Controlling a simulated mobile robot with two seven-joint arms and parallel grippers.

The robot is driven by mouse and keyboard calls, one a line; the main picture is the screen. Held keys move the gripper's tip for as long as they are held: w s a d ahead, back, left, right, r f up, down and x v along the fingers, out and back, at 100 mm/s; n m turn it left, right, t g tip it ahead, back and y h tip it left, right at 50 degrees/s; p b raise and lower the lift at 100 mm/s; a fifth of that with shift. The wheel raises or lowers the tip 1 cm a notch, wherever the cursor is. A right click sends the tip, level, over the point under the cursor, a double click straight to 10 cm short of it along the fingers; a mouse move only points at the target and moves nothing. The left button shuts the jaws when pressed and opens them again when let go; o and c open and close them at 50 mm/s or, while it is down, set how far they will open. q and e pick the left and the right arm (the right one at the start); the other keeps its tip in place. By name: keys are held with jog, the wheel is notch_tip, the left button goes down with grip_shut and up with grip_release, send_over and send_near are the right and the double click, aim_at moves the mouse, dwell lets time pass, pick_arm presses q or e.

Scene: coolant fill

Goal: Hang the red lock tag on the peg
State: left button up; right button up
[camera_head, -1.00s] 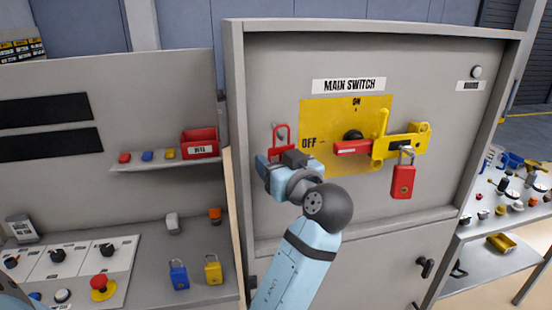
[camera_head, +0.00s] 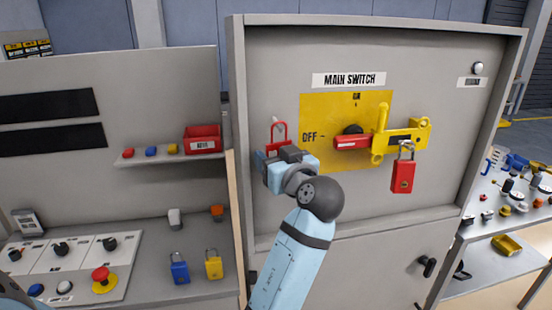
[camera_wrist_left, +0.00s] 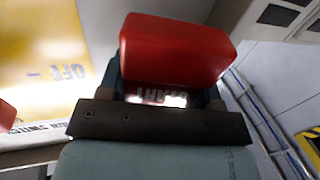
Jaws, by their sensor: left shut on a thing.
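The red lock tag (camera_head: 278,133) is in the jaws of my left gripper (camera_head: 277,162), upright in front of the cabinet's left part, its open loop on top. In the left wrist view the tag's red body (camera_wrist_left: 172,50) fills the space between the fingers (camera_wrist_left: 160,98). A small pale peg (camera_head: 277,119) shows at the top of the loop. I cannot tell whether the loop is around it or only in front of it. My right gripper is not in view.
The cabinet door carries a yellow switch plate (camera_head: 318,112), a red handle (camera_head: 352,142) and a yellow hasp (camera_head: 383,120) with a red padlock (camera_head: 403,178). At left, blue (camera_head: 179,272) and yellow (camera_head: 214,268) padlocks stand on the bench below a shelf with a red box (camera_head: 202,131).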

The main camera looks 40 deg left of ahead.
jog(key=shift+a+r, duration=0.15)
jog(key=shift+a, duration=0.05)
pick_arm(q)
jog(key=o, duration=1)
jog(key=shift+w, duration=0.1)
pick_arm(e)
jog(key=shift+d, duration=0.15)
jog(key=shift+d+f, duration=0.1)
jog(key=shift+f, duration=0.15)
pick_arm(q)
jog(key=shift+f, duration=0.1)
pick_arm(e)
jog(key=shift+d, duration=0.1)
